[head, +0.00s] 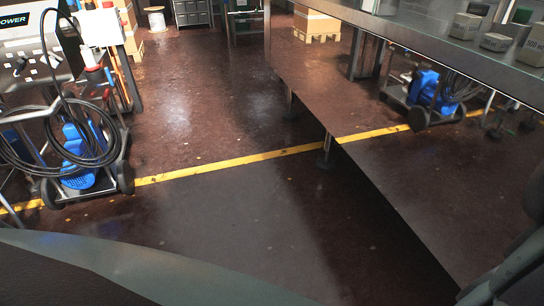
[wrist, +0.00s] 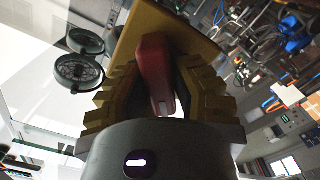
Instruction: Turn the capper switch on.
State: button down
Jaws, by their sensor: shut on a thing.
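In the wrist view a red switch handle (wrist: 154,66) stands in front of a yellow plate (wrist: 197,40), which I take to be the capper switch. My gripper (wrist: 161,88) is shut on the red handle, with a ridged finger on each side of it. The handle lies nearly upright in the picture. Its marking and the contact at the inner finger faces are hidden. The switch and my gripper do not show in the head view.
In the head view a steel bench (head: 470,55) with small boxes (head: 497,42) runs along the upper right. A cart with a blue machine (head: 82,150) and coiled hose stands left. A yellow floor line (head: 220,165) crosses open dark floor. Round dark fittings (wrist: 78,70) show in the wrist view.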

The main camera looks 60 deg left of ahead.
jog(key=m+p, duration=0.1)
jog(key=m, duration=0.2)
jog(key=shift+f+m, duration=0.15)
jog(key=shift+m, duration=0.25)
jog(key=shift+f+m, duration=0.1)
jog(key=shift+m, duration=1.9)
jog(key=c, duration=0.8)
grip_release()
jog(key=shift+r, duration=0.2)
jog(key=v, duration=1.2)
jog(key=shift+r, duration=0.1)
